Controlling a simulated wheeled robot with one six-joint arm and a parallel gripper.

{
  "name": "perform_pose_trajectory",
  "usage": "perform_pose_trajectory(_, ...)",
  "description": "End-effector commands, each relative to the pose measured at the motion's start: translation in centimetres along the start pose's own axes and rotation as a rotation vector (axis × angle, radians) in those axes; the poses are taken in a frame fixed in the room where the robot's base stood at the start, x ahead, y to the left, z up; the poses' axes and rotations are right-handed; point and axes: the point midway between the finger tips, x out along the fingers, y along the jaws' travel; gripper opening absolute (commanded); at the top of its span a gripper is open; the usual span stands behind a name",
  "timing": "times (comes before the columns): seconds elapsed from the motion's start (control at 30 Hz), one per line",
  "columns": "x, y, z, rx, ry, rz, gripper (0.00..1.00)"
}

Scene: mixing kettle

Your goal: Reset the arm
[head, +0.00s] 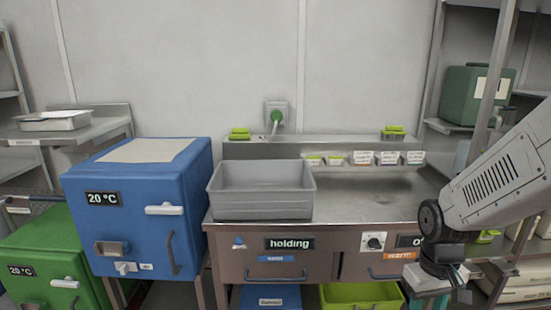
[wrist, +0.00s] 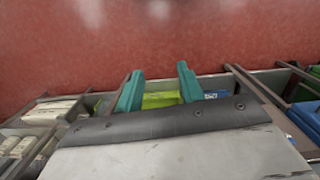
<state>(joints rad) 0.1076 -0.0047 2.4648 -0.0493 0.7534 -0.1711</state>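My arm comes in from the right edge of the head view, and its dark wrist joint is bent down in front of the right part of the steel counter. My gripper (wrist: 159,88) shows in the wrist view as two teal fingers standing well apart. Nothing is held between them. A yellow-green bin (wrist: 160,99) shows in the gap, beyond the fingertips. In the head view the lower end of the arm is small and partly cut off, so the fingers are hard to make out there.
A grey tub (head: 262,203) stands on the counter (head: 385,203) above the drawer marked "holding". A blue box (head: 140,215) and a green box (head: 45,265) stand to the left. A lime bin (head: 360,295) is under the counter. Shelving posts (head: 495,75) rise near the arm at right.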

Motion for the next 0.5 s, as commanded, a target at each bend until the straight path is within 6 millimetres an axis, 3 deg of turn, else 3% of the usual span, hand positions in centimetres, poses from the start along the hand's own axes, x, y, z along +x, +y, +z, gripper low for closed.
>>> perform_pose_trajectory(0.1, -4.1, -1.4, 4.0, 0.071, -0.04, -0.01, 0.38)
perform_pose_trajectory(0.3, -9.3, -3.4, 10.2, 0.143, -0.06, -0.022, 0.38)
perform_pose_trajectory(0.5, -12.8, -4.7, 13.7, 0.131, 0.054, -0.021, 0.38)
